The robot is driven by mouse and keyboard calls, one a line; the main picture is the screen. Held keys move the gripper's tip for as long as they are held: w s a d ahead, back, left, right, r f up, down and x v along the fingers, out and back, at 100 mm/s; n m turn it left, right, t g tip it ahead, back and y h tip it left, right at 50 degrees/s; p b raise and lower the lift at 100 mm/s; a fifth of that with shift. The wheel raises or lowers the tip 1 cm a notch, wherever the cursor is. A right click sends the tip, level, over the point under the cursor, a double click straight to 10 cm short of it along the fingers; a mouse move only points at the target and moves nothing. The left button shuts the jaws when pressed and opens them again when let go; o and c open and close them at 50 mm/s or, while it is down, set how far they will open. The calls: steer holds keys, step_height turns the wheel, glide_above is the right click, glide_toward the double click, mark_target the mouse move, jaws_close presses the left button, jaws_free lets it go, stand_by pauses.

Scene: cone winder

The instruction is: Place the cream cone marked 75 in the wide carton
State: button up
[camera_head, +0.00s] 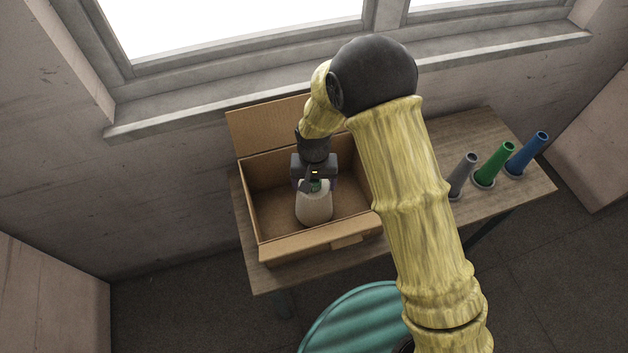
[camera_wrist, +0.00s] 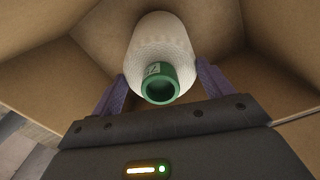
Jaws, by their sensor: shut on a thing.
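In the wrist view the cream cone (camera_wrist: 162,42) shows a green tube end with a small pale label, whose marking I cannot read surely. I cannot tell whether the cone's base touches the carton floor.
The carton stands open on a wooden table (camera_head: 510,196) below a window sill (camera_head: 480,48). Grey (camera_head: 462,174), green (camera_head: 494,163) and blue (camera_head: 527,154) tubes stand at the table's right. A teal round object (camera_head: 350,318) is in front of the table. My arm hides part of the table.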

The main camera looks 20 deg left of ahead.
steer(key=o, duration=1.1)
steer(key=shift+c, duration=0.2)
step_height(320, 180, up, 12)
steer(key=b, duration=0.3)
steer(key=s+d+r+m+t, duration=0.1)
steer(key=s+d+r+m, duration=0.1)
steer(key=d, duration=1.5)
steer(key=s+d+r+m+t, duration=0.1)
steer(key=s+d+r+m, duration=0.1)
steer(key=d, duration=1.5)
steer(key=shift+s+t, duration=0.3)
steer(key=shift+s, duration=0.6)
